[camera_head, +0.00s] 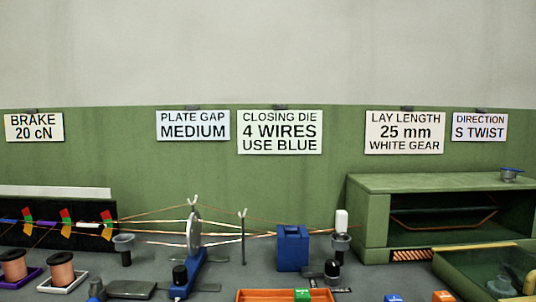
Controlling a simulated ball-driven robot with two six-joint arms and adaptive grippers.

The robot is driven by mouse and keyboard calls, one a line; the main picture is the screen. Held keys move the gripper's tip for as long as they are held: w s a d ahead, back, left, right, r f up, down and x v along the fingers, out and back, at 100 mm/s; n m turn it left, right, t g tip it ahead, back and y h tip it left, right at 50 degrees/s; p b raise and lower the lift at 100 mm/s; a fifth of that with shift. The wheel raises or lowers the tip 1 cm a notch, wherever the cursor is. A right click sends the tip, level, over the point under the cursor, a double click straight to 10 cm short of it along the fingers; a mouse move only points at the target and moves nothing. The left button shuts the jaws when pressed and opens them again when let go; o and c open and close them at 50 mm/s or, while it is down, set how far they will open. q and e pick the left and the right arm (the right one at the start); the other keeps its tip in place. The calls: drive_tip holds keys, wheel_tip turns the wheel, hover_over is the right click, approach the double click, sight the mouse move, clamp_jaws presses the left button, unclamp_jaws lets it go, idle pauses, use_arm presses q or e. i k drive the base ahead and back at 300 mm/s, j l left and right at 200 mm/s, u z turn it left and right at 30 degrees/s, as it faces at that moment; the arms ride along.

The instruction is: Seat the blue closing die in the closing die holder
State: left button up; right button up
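A blue block (292,250) with a notched top stands upright right of center, where the copper wires converge; I cannot tell whether it is the holder or part of it. Which piece is the blue closing die is not certain. A sign (280,132) reads closing die, 4 wires, use blue. Neither gripper shows.
A round grey plate (194,233) on a blue stand guides the wires. Copper spools (61,270) are at left. A green open-fronted housing (374,225) stands at right, with a green bin (470,268) before it.

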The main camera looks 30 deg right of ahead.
sight(293, 242)
drive_tip(key=k+z, duration=0.1)
drive_tip(key=z, duration=1.45)
